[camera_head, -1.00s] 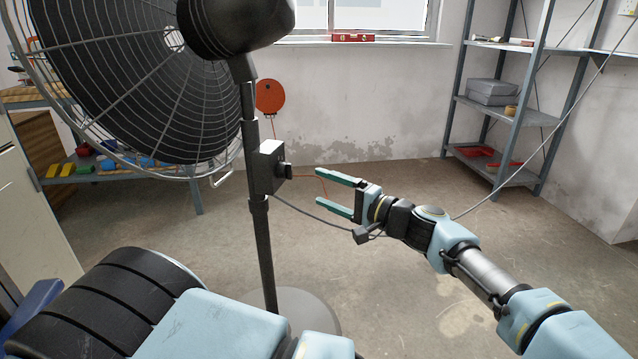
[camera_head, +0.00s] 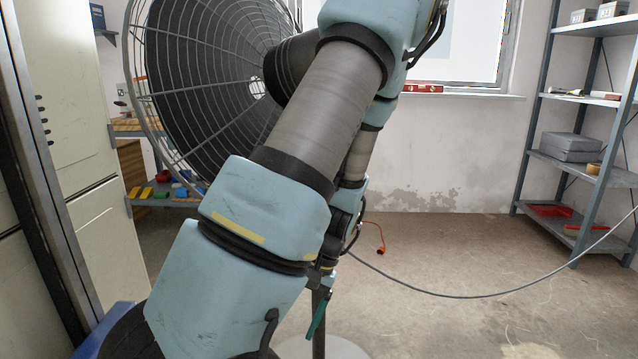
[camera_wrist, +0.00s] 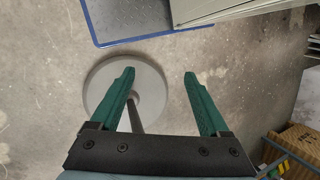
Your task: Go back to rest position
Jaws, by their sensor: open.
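My arm is folded up in the middle of the head view and covers part of the standing fan (camera_head: 200,95). My gripper (camera_wrist: 159,75) points down in the wrist view, with its two green fingers apart and nothing between them. In the head view only one green finger shows clearly, low behind my arm. The fan's round grey base (camera_wrist: 154,92) lies on the floor below the fingers, and the dark pole shows between them. The fan's control box is hidden in the head view.
A grey shelf rack (camera_head: 535,165) stands at the right. A tall pale cabinet (camera_head: 70,120) is close at the left. A grey cable (camera_head: 470,297) hangs across the right side. Concrete floor (camera_head: 460,260) is open at the right.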

